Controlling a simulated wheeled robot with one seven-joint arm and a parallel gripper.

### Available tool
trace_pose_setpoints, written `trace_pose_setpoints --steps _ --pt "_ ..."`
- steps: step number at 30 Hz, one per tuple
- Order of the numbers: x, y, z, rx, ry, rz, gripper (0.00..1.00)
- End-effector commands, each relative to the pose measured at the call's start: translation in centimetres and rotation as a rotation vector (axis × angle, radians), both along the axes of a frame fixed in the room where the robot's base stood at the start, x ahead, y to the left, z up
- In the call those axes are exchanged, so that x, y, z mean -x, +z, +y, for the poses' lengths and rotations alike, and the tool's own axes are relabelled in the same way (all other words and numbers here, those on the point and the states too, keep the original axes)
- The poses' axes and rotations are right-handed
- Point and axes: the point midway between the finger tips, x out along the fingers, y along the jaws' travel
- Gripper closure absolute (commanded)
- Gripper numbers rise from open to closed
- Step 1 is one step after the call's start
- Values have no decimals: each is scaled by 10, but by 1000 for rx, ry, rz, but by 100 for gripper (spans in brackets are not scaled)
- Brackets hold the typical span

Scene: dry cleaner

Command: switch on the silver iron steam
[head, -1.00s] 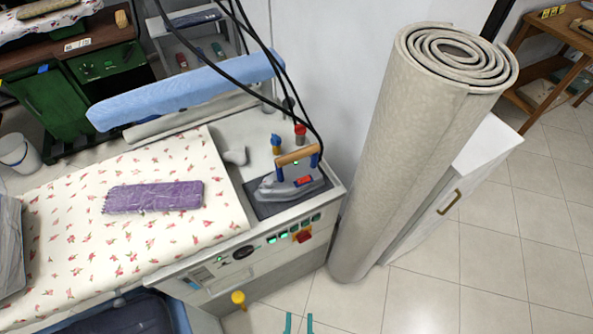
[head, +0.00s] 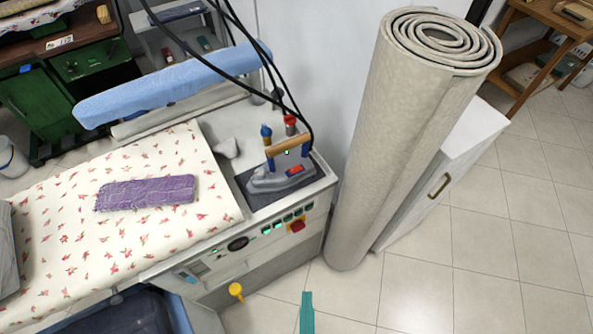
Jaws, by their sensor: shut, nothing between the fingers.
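The silver iron (head: 270,181) rests on a dark pad (head: 311,188) at the right end of the ironing station. It has a wooden handle on blue posts and a red-and-blue part on its body. Black hoses reach down to it. The station's front panel (head: 222,258) carries a black knob (head: 238,244), several green-lit switches (head: 278,226) and a red switch (head: 297,226). My gripper (head: 306,297) shows at the bottom edge as teal fingertips, closed together and empty. It is below and in front of the panel, apart from the station.
A tall rolled carpet (head: 381,150) stands just right of the station, before a white cabinet (head: 460,150). A floral cover (head: 150,235) with a purple folded cloth (head: 150,192) lies left. A yellow knob (head: 236,290) sticks out low in front. Tiled floor (head: 440,285) is clear at right.

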Motion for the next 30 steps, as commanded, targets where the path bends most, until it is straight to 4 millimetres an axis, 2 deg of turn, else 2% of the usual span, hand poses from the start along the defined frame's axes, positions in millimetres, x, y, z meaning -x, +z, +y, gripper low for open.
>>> trace_pose_setpoints --steps 1,6,15,23,30 --pt "-12 -3 -8 2 -5 3 100" --pt "-48 -15 -33 3 -14 41 100" --pt "-111 -18 -63 -28 9 92 100" --pt "-163 -3 -72 -73 76 116 100" --pt "-203 26 -68 -113 181 113 100"
